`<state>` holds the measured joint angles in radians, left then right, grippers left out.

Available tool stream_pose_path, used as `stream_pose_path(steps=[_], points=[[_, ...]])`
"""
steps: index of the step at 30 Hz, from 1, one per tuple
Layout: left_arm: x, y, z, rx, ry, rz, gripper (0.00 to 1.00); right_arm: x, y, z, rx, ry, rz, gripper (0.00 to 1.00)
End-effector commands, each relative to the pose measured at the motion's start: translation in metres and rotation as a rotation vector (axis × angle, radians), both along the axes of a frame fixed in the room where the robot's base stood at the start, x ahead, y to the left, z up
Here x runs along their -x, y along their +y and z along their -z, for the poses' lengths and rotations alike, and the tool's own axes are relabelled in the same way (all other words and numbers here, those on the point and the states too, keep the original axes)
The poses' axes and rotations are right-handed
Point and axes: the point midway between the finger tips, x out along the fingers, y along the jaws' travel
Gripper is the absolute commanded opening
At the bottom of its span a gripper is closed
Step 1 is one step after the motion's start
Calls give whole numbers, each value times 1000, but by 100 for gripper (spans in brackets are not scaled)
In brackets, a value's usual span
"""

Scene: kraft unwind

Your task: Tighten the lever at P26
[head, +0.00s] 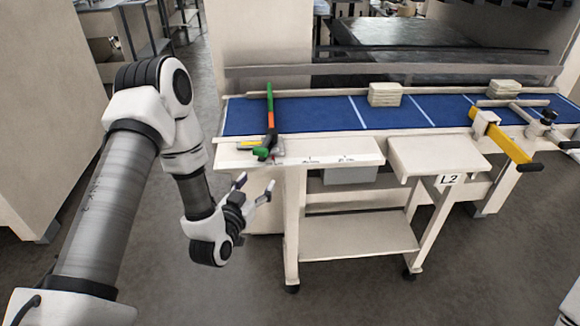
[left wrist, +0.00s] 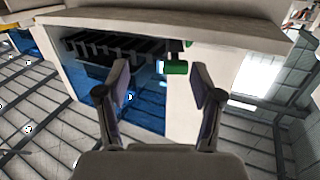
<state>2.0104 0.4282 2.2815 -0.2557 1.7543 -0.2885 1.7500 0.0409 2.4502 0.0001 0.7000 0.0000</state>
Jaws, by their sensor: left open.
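No P26 label can be read. A green-tipped handle (head: 262,153) sticks out at the front left corner of the pale bench, below an upright green and orange bar (head: 270,105). In the left wrist view a green cylinder (left wrist: 174,67) on a dark stem shows between the fingers, beyond their tips, at the bench edge. My left gripper (head: 255,184) is open and empty, below and in front of that corner, apart from the handle. It also shows in the left wrist view (left wrist: 160,85). My right gripper is out of view.
The bench has a blue top (head: 310,115) with small pale stacks (head: 385,94). A yellow bar (head: 510,143) with a black end lies at the right. An L2 label (head: 450,179) marks a side shelf. A low shelf (head: 355,236) lies below. The floor before the bench is clear.

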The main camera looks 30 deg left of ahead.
Motion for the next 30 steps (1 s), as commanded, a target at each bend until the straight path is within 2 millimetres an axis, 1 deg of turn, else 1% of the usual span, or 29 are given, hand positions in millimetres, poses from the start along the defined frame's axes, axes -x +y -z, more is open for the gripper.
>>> stream_pose_path(steps=[1, 3, 7, 11, 18, 21, 24, 29, 30], points=[[-3, 10, -15, 11, -28, -24, 67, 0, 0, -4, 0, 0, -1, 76], [-5, 19, -28, 22, -53, -47, 67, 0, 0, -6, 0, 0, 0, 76], [-10, 24, -40, 28, -76, -57, 67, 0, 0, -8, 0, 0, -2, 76], [-24, 26, -42, 26, -76, -55, 67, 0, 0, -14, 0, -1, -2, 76], [-69, 33, -43, 27, -75, -54, 67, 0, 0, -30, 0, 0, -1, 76], [-81, 35, -41, 28, -74, -54, 67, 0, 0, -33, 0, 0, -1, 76], [-85, 36, -40, 28, -73, -54, 67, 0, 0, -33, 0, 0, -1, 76], [-85, 36, -39, 29, -73, -55, 67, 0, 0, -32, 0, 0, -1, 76], [-85, 36, -39, 29, -73, -55, 60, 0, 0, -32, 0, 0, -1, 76]])
